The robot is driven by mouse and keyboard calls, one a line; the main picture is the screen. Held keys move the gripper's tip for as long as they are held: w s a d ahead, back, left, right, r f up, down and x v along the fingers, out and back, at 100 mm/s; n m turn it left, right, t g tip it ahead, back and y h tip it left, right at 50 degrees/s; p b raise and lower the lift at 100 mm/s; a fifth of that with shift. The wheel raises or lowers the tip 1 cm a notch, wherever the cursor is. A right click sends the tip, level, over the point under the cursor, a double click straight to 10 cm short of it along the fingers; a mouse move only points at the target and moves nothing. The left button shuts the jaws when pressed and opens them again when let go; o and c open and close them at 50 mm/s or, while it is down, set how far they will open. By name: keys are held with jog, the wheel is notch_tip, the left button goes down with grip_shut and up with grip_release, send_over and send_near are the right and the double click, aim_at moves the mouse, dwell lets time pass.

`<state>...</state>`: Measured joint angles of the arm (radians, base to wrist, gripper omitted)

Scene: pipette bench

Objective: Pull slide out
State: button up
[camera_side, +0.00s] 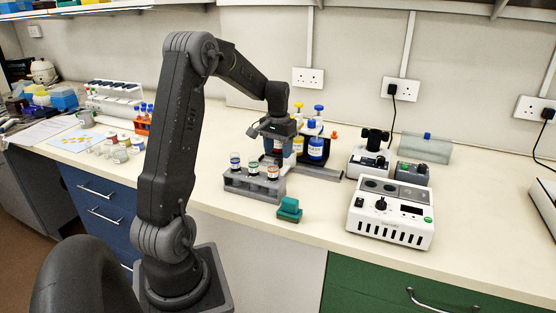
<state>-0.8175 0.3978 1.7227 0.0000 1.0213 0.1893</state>
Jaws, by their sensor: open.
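My gripper (271,137) is open and points down behind the grey rack, close to dark and blue items there. Small size and overlap hide its fingertips and whether they touch anything. No part is clearly recognisable as the slide. A flat grey bar (327,174) lies on the bench just right of the gripper, its left end hidden behind the rack and bottles. The grey rack (238,186) in front of the gripper holds three small labelled vials (253,168).
A teal block (289,209) sits in front of the rack. Blue-labelled bottles (316,147) stand behind the bar. A white instrument (391,213) with knobs is at right, with a smaller device (367,162) behind it. Small jars (120,153) and papers lie left. The front right bench is clear.

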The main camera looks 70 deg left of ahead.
aim_at(278, 161)
jog(key=shift+f, duration=1.9)
jog(key=shift+c, duration=0.4)
grip_shut()
